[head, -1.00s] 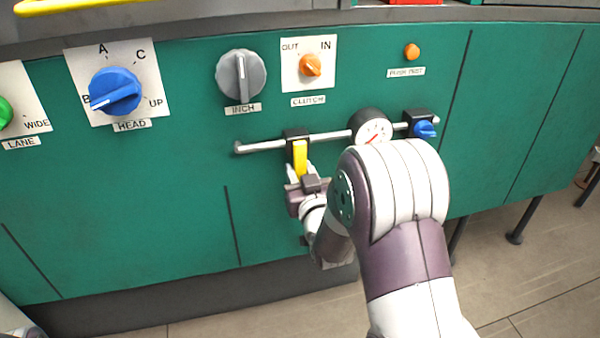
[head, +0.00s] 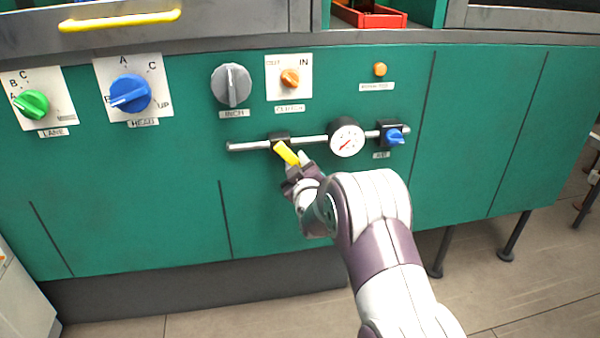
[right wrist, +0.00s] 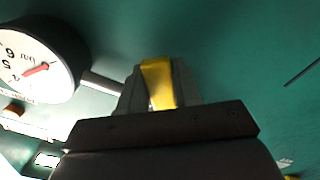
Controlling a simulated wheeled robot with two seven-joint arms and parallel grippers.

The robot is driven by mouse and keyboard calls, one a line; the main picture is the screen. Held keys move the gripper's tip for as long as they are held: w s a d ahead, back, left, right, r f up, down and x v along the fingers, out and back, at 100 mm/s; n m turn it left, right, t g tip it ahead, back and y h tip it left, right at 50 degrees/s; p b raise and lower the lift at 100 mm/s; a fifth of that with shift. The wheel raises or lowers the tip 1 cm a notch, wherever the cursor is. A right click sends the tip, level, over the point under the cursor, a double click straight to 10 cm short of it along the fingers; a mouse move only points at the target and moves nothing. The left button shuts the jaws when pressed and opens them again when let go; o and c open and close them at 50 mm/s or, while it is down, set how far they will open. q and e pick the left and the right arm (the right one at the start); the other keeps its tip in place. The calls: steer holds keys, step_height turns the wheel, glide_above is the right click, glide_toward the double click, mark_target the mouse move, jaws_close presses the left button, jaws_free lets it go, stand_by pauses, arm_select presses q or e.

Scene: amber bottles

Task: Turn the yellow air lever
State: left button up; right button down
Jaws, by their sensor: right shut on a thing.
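The yellow air lever (head: 286,153) sits on a black valve block on the horizontal metal pipe of the green panel. It slants down and to the right in the head view. My right gripper (head: 294,161) is shut on its lower end. In the right wrist view the yellow lever (right wrist: 158,83) stands between the two grey fingers of the gripper (right wrist: 160,88); its lower part is hidden by the gripper body. The left gripper is not in view.
A round gauge (head: 346,138) and a blue knob (head: 394,136) sit on the pipe to the right of the lever. Above are the grey inch knob (head: 231,85), orange clutch knob (head: 290,78), blue head knob (head: 130,93) and green lane knob (head: 31,104). The panel below the pipe is clear.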

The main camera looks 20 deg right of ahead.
steer(key=n, duration=0.1)
steer(key=d+r+n+p, duration=0.1)
steer(key=n, duration=0.1)
steer(key=r+n, duration=0.1)
steer(key=shift+s+d+n, duration=0.25)
steer(key=shift+d+n, duration=0.05)
steer(key=shift+d, duration=0.05)
steer(key=n, duration=0.1)
steer(key=r+n+p, duration=0.1)
steer(key=n, duration=0.1)
steer(key=shift+d+r, duration=0.3)
steer(key=shift+d+r+n+p, duration=0.1)
steer(key=shift+r+n+p, duration=0.4)
steer(key=shift+n, duration=0.9)
steer(key=shift+r, duration=0.2)
steer(key=c, duration=0.9)
jaws_free()
steer(key=shift+s, duration=0.15)
